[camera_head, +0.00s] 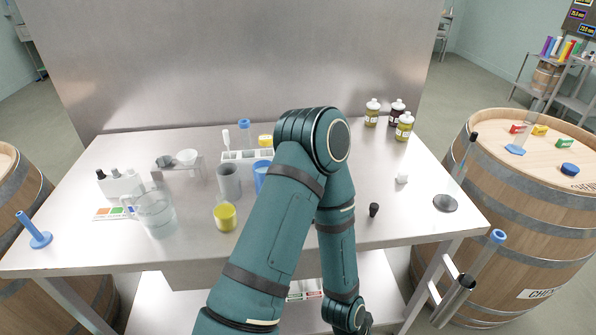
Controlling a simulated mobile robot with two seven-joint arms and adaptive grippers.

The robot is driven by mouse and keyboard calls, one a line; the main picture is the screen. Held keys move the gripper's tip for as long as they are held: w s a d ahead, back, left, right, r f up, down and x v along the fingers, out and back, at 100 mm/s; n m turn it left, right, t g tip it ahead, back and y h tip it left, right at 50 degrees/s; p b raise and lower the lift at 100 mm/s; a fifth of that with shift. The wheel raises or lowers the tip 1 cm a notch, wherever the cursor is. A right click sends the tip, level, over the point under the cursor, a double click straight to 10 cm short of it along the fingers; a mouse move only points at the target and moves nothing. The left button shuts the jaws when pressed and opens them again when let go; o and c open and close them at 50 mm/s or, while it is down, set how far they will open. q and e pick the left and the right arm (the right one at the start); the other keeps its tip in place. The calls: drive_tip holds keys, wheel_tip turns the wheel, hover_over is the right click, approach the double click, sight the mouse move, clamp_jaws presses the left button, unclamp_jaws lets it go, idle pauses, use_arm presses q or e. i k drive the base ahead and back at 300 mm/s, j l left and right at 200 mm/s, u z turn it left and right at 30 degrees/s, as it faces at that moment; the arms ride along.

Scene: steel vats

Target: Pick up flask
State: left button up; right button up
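The nearest match is a clear glass vessel (157,215) with a handle-like loop, standing upright at the left front of the steel table (130,258). I cannot tell whether it is the flask. One of my teal arms rises from the bottom edge, bends above the table's middle and comes back down past the front edge. Its wrist end is at the bottom edge, and no gripper fingers show. The arm hides part of the table's middle and part of a blue cup (261,176).
A small black item (374,209) lies right of the arm. A barrel (545,205) stands at the right, and a steel panel (230,60) backs the table.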

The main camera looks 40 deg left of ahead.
sight(225, 212)
drive_tip(key=u, duration=2)
